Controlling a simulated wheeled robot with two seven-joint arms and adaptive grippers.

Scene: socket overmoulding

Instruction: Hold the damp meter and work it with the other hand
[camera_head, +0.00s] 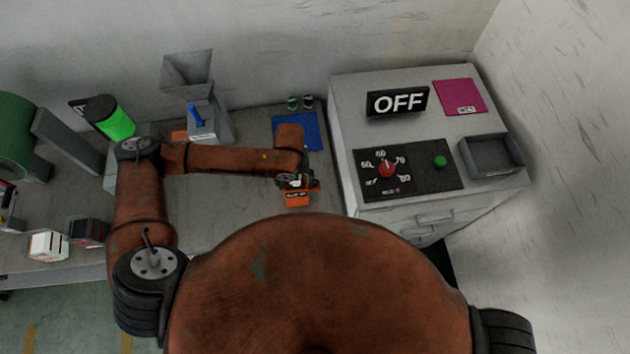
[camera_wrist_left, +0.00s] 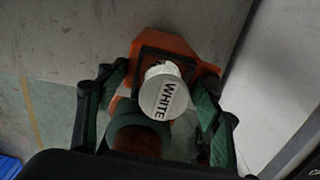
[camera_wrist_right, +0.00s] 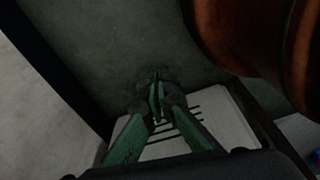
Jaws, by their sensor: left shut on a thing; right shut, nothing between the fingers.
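The orange damp meter (camera_head: 297,200) is in my left gripper (camera_head: 297,183), above the front of the workbench beside the grey cabinet. In the left wrist view, the meter's orange body (camera_wrist_left: 180,44) sits between the two green fingers of the gripper (camera_wrist_left: 160,85). A white round piece marked WHITE (camera_wrist_left: 163,95) shows in front of the body; I cannot tell whether it belongs to the meter. My right gripper (camera_wrist_right: 157,85) is shut and empty, over a dark green surface, and appears apart from the meter. The right gripper is hidden in the head view.
The grey cabinet (camera_head: 345,100) bears an OFF sign (camera_head: 397,102), a dial panel with a red knob (camera_head: 387,169), a green button (camera_head: 439,161) and an empty tray (camera_head: 490,155). A blue mat (camera_head: 313,128) and a hopper machine (camera_head: 188,70) stand behind my left arm.

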